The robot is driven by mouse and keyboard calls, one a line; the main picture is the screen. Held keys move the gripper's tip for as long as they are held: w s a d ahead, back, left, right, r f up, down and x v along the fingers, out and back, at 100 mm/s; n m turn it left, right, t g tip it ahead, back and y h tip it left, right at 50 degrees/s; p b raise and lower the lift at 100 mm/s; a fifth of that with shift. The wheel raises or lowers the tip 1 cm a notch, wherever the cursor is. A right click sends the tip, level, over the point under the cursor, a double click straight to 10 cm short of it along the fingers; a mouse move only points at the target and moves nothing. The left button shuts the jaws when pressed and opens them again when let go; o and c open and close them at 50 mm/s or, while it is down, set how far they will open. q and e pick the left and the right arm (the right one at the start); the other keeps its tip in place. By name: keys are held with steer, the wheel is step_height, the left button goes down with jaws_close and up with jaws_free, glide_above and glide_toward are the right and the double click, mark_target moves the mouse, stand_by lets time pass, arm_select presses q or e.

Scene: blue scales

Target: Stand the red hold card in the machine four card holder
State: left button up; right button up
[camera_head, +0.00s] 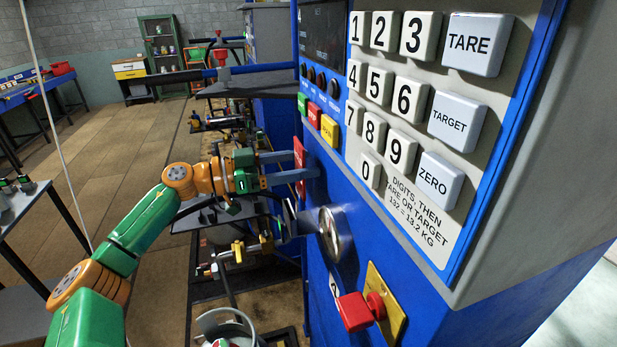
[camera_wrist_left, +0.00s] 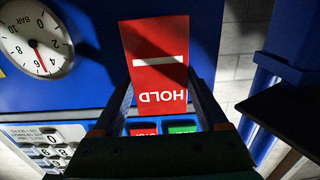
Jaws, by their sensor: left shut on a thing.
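The red hold card (camera_head: 299,152) is upright between the fingertips of my left gripper (camera_head: 304,166), close to the blue machine front (camera_head: 345,195). In the left wrist view the card (camera_wrist_left: 160,85) shows a white bar and the word HOLD upside down. The two fingers of my left gripper (camera_wrist_left: 160,100) close on its sides. I cannot make out the card holder in either view; it may be hidden behind the card. Whether the card touches the machine I cannot tell. My right gripper is not in view.
Green, red and yellow buttons (camera_head: 329,129) and a keypad (camera_head: 385,90) are above and right of the card. A round dial (camera_head: 334,234) and a red knob (camera_head: 355,311) stick out below. A gauge (camera_wrist_left: 36,38) shows in the wrist view.

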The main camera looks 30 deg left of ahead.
mark_target(299, 190)
arm_select(q)
steer(key=v, duration=0.3)
steer(key=shift+a+r, duration=0.1)
steer(key=shift+r, duration=0.05)
steer(key=shift+s+a, duration=0.1)
steer(key=shift+r+p, duration=0.15)
steer(key=shift+p, duration=0.3)
steer(key=f+b, duration=0.1)
steer(key=f, duration=0.1)
steer(key=f+b, duration=0.1)
steer(key=f, duration=0.1)
steer(key=f+b, duration=0.1)
steer(key=f, duration=0.1)
steer(key=shift+w+d+f, duration=0.15)
steer(key=shift+w+d, duration=0.2)
steer(key=shift+f, duration=0.3)
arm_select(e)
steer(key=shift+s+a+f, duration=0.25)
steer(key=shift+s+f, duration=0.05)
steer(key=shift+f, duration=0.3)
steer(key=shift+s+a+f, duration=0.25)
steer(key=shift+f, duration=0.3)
arm_select(q)
steer(key=shift+f+b, duration=0.2)
steer(key=shift+b, duration=0.15)
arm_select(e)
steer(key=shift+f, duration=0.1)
